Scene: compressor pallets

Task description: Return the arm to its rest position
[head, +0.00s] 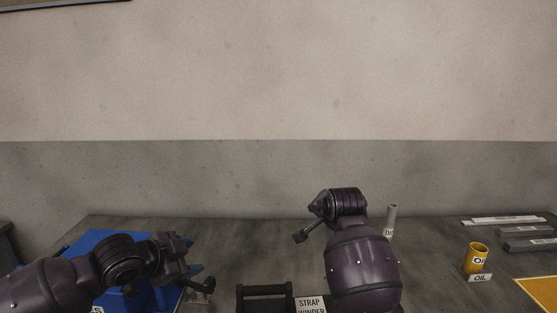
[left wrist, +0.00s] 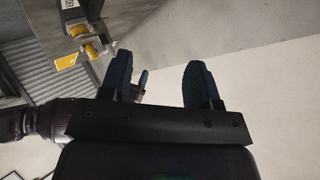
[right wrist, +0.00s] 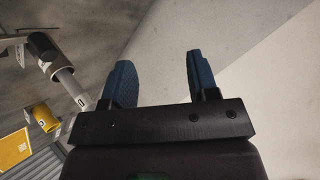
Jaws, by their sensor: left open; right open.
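In the right wrist view the right gripper's two fingers (right wrist: 160,80) stand apart and empty, in front of plain wall and bench surface.
A blue container (head: 97,241) lies under my left arm. A black strap winder (head: 264,291) stands at the front middle. A grey tube (head: 392,216) stands behind my right arm. A yellow oil can (head: 477,257), grey bars (head: 528,231) and a yellow panel (head: 541,290) are at right. The bench's back middle is clear.

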